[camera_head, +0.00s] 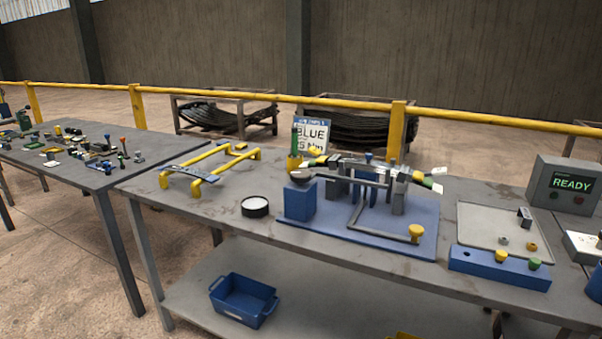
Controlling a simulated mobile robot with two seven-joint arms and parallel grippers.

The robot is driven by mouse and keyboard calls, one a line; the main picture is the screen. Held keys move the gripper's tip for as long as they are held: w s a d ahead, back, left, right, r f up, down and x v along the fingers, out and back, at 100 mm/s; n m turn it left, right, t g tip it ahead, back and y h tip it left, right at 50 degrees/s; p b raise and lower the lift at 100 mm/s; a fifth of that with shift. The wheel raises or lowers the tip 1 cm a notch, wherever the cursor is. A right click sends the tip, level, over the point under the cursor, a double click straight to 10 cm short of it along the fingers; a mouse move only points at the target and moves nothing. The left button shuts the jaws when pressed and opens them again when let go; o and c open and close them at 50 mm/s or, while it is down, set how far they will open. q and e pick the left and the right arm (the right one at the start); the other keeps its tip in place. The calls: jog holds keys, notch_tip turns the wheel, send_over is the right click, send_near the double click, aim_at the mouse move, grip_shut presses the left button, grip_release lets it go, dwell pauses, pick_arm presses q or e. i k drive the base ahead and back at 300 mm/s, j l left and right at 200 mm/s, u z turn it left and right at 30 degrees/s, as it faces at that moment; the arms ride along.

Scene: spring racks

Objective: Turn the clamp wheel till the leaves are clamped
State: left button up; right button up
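A clamp fixture on a blue base plate (412,243) stands on the near table. Long grey leaves (375,170) lie across its upright grey posts, with green, yellow and white marks near their ends. A dark round part (300,176), possibly the clamp wheel, sits on top of a blue block (299,203) at the fixture's left. A bent grey bar with a yellow knob (416,231) lies low across the front of the plate. I cannot tell from here how tightly the leaves are held. Neither of my grippers shows in this view.
A yellow-ended rack (208,166) and a round white-topped dish (255,206) are left of the fixture. A blue button box (498,267) and a screen reading READY (566,186) are at right. A blue bin (243,299) sits on the lower shelf. A yellow rail (270,96) runs behind.

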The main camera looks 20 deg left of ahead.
aim_at(300, 176)
jog(key=i+j+u, duration=0.15)
jog(key=u, duration=0.2)
jog(key=i+j+u, duration=0.15)
jog(key=u, duration=0.2)
jog(key=i+l, duration=0.05)
jog(key=i, duration=0.05)
